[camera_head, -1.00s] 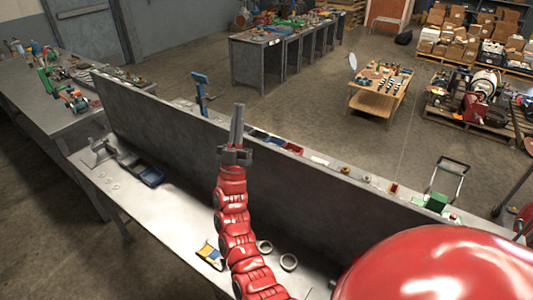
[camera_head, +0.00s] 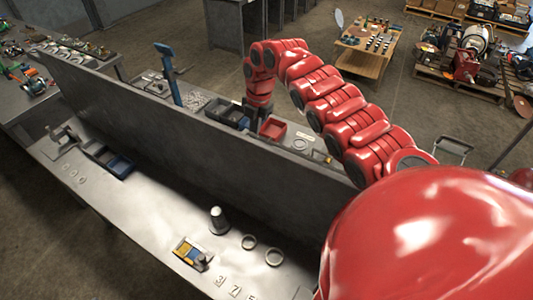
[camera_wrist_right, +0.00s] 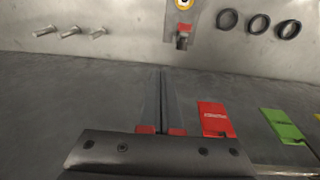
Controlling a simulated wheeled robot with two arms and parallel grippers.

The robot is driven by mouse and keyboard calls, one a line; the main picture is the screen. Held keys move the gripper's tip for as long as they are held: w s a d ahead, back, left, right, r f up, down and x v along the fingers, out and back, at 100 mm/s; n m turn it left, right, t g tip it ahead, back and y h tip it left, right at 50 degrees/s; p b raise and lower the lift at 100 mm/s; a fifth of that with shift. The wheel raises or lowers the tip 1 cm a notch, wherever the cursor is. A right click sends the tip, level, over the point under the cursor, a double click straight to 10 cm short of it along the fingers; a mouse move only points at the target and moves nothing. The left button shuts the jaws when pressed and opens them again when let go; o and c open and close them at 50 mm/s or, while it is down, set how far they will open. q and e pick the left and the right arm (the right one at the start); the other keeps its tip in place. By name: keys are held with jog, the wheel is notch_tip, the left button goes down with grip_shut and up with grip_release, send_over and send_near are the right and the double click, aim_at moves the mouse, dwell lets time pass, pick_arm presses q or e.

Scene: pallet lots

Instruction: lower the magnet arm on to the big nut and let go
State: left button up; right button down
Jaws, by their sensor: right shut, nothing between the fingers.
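My right arm reaches in from the right in the head view and bends down behind the grey partition. Its dark hand (camera_head: 255,109) is beside the bins, with the fingers mostly hidden. In the right wrist view my right gripper (camera_wrist_right: 161,76) is shut and empty, its fingers side by side against a dark grey background. A blue upright post (camera_head: 168,76) stands behind the partition. I cannot tell which thing is the magnet arm or the big nut. My left gripper is out of view.
The wrist view shows several bolts (camera_wrist_right: 70,31), dark rings (camera_wrist_right: 259,23), a red card (camera_wrist_right: 215,120) and a green card (camera_wrist_right: 284,126). A grey cone (camera_head: 218,220) stands on the front bench.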

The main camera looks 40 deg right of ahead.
jog(key=s, duration=0.2)
jog(key=s+g, duration=0.1)
jog(key=shift+d+f, duration=0.2)
jog(key=shift+d, duration=0.1)
notch_tip(320, 180, down, 10)
jog(key=p, duration=0.3)
jog(key=shift+a+p, duration=0.4)
jog(key=shift+a, duration=0.05)
jog(key=shift+s+d, duration=0.15)
